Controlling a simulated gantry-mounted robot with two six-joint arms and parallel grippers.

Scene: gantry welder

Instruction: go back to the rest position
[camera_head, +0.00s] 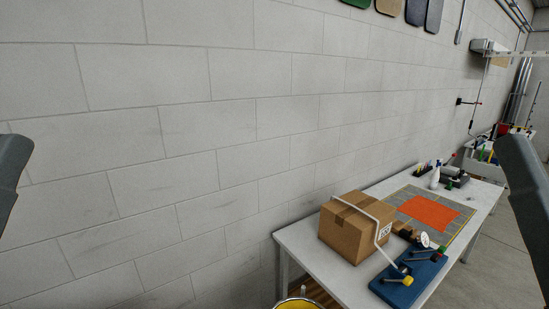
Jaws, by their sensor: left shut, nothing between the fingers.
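A dark grey part of my left arm and gripper (12,180) shows at the left edge, in front of the bare wall. It is cut off by the frame; the gripper is shut and holds nothing. A dark grey part of my right arm (526,195) slants in at the right edge. My right gripper's fingers are outside the picture. Both arms look apart from the things on the table.
A white table (295,241) runs along the block wall at lower right. It bears a cardboard box (345,235), a blue fixture (395,291), an orange sheet (428,212) on a grey mat and a white bottle (435,177). A yellow-rimmed bucket (285,304) stands in front.

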